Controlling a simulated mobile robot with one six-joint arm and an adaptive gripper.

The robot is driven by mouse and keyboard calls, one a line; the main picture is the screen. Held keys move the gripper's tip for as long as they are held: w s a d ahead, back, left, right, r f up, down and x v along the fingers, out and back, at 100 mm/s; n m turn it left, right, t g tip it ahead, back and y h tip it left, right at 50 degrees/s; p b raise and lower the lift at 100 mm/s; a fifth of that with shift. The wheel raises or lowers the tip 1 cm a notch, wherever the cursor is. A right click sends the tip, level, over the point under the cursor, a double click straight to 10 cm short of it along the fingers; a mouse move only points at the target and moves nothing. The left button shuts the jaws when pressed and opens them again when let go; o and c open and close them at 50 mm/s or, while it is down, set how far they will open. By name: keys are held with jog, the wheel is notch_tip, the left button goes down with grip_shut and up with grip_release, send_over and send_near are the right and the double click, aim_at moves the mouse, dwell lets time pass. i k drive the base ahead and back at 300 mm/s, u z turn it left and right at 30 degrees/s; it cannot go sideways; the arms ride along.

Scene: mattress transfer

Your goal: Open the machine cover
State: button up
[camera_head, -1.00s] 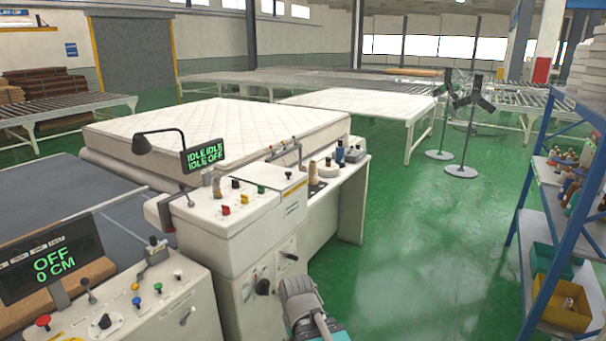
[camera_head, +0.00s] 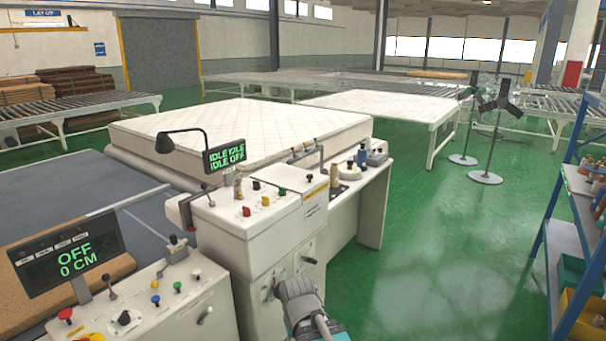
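The machine (camera_head: 262,222) is a white cabinet with red, yellow, green and black knobs on top. A raised box with a yellow label strip, which looks like its cover (camera_head: 313,196), sits at its right part and appears closed. A black handle shows on the cabinet front. My arm's end shows at the bottom centre, in front of the cabinet. My gripper (camera_head: 298,293) is seen from behind; its fingertips are not clearly visible, so I cannot tell whether it is open or holds anything.
A control console (camera_head: 160,305) with an OFF 0 CM display stands at the lower left. A mattress (camera_head: 240,128) lies behind the machine. A blue shelf rack (camera_head: 556,200) is at the right. Green floor (camera_head: 430,260) between machine and rack is clear.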

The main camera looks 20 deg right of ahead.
aim_at(298, 180)
jog(key=i, duration=0.85)
jog(key=z, duration=0.05)
